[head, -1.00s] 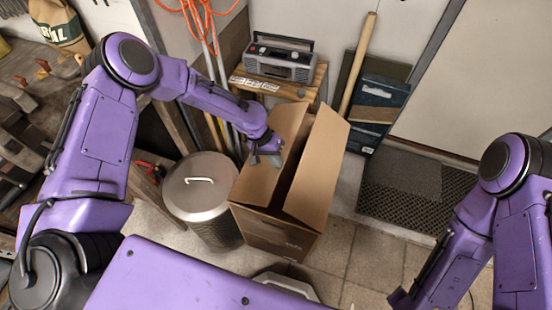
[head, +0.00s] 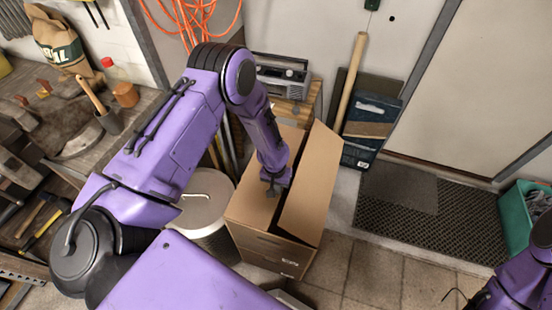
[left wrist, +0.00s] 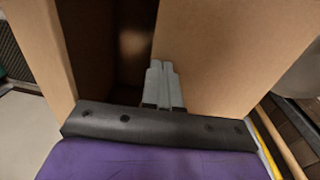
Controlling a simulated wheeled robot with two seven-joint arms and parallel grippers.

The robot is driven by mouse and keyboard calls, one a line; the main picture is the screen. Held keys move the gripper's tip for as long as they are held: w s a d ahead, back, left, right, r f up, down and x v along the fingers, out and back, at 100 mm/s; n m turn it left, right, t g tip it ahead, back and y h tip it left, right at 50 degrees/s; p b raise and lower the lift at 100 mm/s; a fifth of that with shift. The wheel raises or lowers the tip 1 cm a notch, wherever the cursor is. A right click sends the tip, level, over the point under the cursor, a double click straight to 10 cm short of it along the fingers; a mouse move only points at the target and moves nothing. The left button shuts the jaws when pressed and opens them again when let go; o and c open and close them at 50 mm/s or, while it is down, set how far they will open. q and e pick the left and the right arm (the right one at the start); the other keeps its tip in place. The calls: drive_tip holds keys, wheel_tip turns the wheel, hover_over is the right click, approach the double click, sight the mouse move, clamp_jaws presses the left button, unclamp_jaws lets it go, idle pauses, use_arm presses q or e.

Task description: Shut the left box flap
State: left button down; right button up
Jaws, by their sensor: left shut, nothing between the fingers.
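The brown cardboard box (head: 268,252) stands on the floor at the middle of the head view. Its left flap (head: 247,205) lies low over the left side of the opening. It also shows at the right of the left wrist view (left wrist: 230,45). The right flap (head: 308,190) stands up at a slant, with a dark gap between the flaps. My left gripper (head: 271,190) is shut and empty, at the inner edge of the left flap. Its fingertips (left wrist: 163,70) show at that edge in the left wrist view; I cannot tell whether they touch it. My right gripper is out of view.
A lidded metal bin (head: 198,205) stands close to the box's left. A radio (head: 281,78) sits on a wooden stand behind the box. A workbench (head: 150,105) with tools is at the left. The floor right of the box (head: 370,270) is clear, with a dark mat (head: 425,215) behind.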

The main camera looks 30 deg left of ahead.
use_arm(q)
drive_tip(key=shift+s+d+f, duration=0.1)
drive_tip(key=shift+f, duration=0.05)
drive_tip(key=shift+r, duration=0.2)
drive_tip(key=r+p, duration=0.4)
drive_tip(key=r, duration=0.1)
drive_tip(key=shift+w, duration=0.3)
wheel_tip(320, 180, up, 9)
drive_tip(key=b, duration=0.1)
drive_tip(key=shift+s+b, duration=0.2)
drive_tip(key=shift+b, duration=0.2)
